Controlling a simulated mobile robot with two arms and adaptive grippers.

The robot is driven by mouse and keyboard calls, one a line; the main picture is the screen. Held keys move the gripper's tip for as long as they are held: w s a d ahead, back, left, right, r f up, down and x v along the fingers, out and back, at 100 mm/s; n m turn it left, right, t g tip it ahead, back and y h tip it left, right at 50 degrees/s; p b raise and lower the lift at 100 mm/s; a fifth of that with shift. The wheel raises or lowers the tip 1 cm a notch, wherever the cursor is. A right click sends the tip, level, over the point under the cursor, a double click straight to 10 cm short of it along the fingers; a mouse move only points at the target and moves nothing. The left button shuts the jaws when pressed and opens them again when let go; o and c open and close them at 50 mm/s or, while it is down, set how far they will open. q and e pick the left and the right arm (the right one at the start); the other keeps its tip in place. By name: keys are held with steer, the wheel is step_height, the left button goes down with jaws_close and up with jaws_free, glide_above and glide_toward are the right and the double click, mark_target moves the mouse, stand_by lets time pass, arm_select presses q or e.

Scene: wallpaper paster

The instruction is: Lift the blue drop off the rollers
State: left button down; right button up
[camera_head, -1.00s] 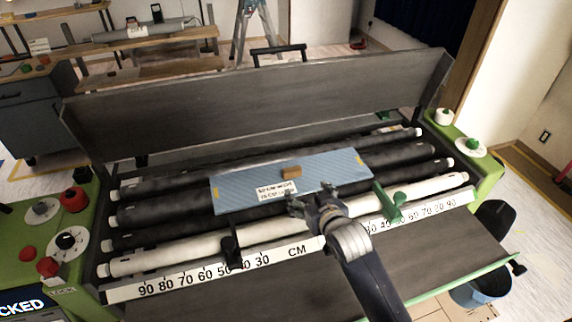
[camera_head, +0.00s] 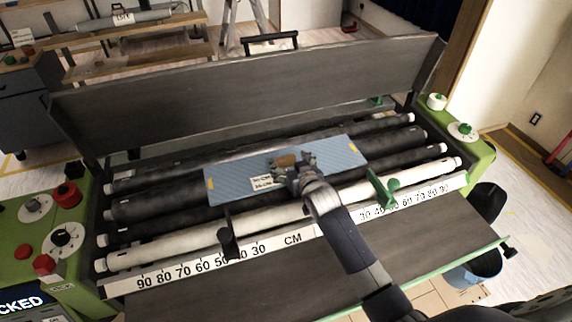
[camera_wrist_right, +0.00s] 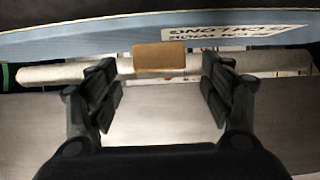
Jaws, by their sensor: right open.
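The blue drop (camera_head: 337,153) is a flat striped blue sheet lying across the rollers (camera_head: 392,142), with a white printed label (camera_head: 262,184) near its front edge. A small brown block (camera_head: 287,160) is on the drop and also shows in the right wrist view (camera_wrist_right: 159,57). My right gripper (camera_head: 291,168) is over the drop beside the block. In the right wrist view its fingers (camera_wrist_right: 160,95) are spread wide with nothing between them, the block ahead between their directions. The left gripper is not in view.
A black clip (camera_head: 228,240) and a green clip (camera_head: 382,190) stand along the white CM scale (camera_head: 292,240). A tall dark panel (camera_head: 250,92) rises behind the rollers. Green end housings with knobs flank the machine. A blue bucket (camera_head: 474,270) stands at the right.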

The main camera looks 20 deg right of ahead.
mark_target(286, 162)
steer(key=shift+x, duration=1.05)
steer(key=shift+w+f, duration=0.15)
steer(key=shift+w, duration=0.1)
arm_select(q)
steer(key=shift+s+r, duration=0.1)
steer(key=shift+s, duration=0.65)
arm_select(e)
steer(key=c, duration=1.2)
steer(key=shift+c, duration=0.2)
